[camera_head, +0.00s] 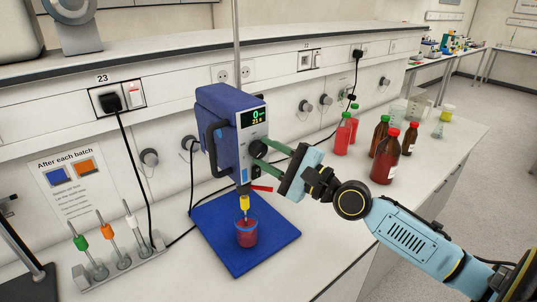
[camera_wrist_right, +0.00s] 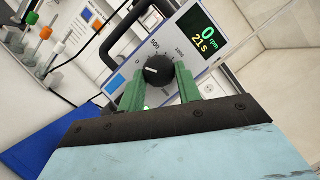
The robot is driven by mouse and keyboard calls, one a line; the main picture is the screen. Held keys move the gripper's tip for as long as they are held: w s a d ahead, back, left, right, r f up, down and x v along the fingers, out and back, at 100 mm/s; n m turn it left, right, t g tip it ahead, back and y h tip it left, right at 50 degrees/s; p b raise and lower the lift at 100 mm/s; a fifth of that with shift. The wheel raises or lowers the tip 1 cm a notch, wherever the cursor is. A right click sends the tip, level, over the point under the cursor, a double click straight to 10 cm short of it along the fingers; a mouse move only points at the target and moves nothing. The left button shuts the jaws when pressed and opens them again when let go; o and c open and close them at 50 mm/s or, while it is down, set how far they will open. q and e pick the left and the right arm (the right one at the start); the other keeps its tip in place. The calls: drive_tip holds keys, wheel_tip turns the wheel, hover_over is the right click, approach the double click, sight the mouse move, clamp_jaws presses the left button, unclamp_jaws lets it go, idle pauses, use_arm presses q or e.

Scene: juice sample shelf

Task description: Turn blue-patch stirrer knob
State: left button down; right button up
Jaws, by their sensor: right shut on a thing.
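The blue overhead stirrer (camera_head: 222,125) stands on a blue base plate (camera_head: 275,237), above a beaker of red liquid (camera_head: 246,232). Its display (camera_wrist_right: 204,31) reads 0 rpm and 21 s. The black stirrer knob (camera_wrist_right: 158,70) has a white pointer line and a printed scale with 500 and 1000 around it. My right gripper (camera_wrist_right: 160,85) has its green fingers on both sides of the knob and is shut on it. In the head view my right gripper (camera_head: 268,155) reaches the stirrer's front from the right. My left gripper is not in view.
Red-capped bottles (camera_head: 385,155) and glassware stand on the bench to the right, behind my right arm. A rack (camera_head: 118,262) with green, orange and white handled tools stands at the left. A wall sign (camera_head: 75,180) shows blue and orange patches.

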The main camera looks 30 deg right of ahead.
idle(0.4)
drive_tip(key=o, duration=1)
drive_tip(key=shift+s, duration=0.1)
drive_tip(key=shift+s+d+f, duration=0.15)
drive_tip(key=shift+s+f, duration=0.05)
drive_tip(key=b+v, duration=1.2)
drive_tip(key=shift+s+d, duration=0.15)
drive_tip(key=shift+s, duration=0.15)
